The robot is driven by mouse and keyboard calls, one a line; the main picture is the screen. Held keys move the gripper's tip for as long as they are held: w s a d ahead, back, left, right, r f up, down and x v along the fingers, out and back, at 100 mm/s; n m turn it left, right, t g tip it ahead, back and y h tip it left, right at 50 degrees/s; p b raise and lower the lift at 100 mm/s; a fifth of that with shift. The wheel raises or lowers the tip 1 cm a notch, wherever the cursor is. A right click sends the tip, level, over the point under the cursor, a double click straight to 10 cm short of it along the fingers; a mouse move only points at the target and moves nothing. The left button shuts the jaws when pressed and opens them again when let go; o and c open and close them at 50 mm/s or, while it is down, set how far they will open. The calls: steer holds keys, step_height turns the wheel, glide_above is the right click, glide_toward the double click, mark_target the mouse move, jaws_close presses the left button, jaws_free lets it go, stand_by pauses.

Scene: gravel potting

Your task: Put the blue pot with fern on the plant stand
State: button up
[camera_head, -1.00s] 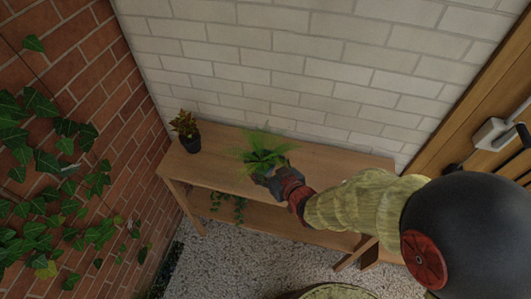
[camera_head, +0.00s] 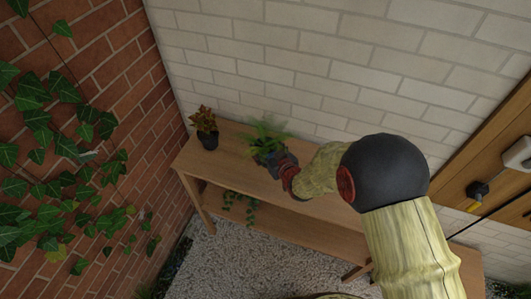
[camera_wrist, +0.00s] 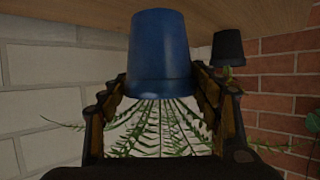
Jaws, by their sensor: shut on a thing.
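The blue pot (camera_wrist: 160,50) shows upside down in the wrist view, its base by the wooden surface. Its fern (camera_wrist: 158,125) hangs below it in that picture; in the head view the fern (camera_head: 267,131) is upright. My gripper (camera_head: 274,160) is shut on the blue pot, with a finger on either side of it. The wooden plant stand (camera_head: 232,173) runs along the white wall, with a top and a lower shelf. The pot is at the stand's top, right of a dark pot. I cannot tell whether its base touches the wood.
A dark pot with an orange-green plant (camera_head: 206,130) stands at the stand's left end. A trailing plant (camera_head: 240,203) hangs at the lower shelf. Ivy (camera_head: 60,150) covers the brick wall at left. The stand's top is bare between the two pots.

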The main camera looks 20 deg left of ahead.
mark_target(266, 152)
steer(key=shift+w+a+f, duration=0.2)
steer(key=shift+w+f, duration=0.1)
steer(key=shift+f, duration=0.05)
steer(key=shift+f+b, duration=0.3)
steer(key=shift+f, duration=1.1)
steer(key=shift+f, duration=0.2)
steer(key=o, duration=1.5)
steer(key=shift+o, duration=0.2)
steer(key=shift+r, duration=0.15)
steer(key=shift+s+d+r, duration=0.15)
steer(key=shift+s+d, duration=0.1)
steer(key=p+v, duration=0.1)
steer(key=v, duration=1)
steer(key=shift+s, duration=0.2)
